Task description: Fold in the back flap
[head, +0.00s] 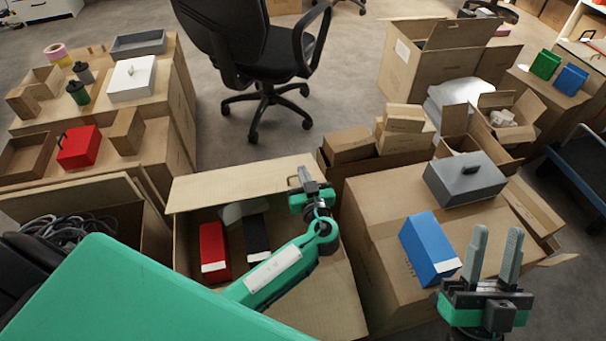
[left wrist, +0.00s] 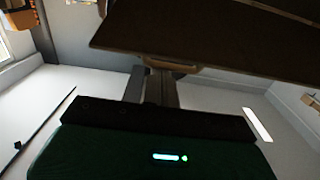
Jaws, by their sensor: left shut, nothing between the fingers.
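The open carton (head: 182,238) stands in the middle of the head view. Its back flap (head: 235,184) is a long tan panel along the far edge, not lying over the contents. Inside are a red box (head: 214,250), a black box (head: 257,236) and a pale item (head: 238,211) behind them. My left gripper (head: 304,174) is shut and empty at the right end of the back flap. In the left wrist view its fingers (left wrist: 162,88) lie just under a dark panel (left wrist: 210,45); contact cannot be told. My right gripper (head: 495,250) is open and empty at the lower right.
A closed carton (head: 385,230) to the right bears a blue box (head: 428,248) and a grey box (head: 465,180). Stacked cartons (head: 180,120) with small goods stand at the left. An office chair (head: 262,60) stands behind on open floor (head: 330,110).

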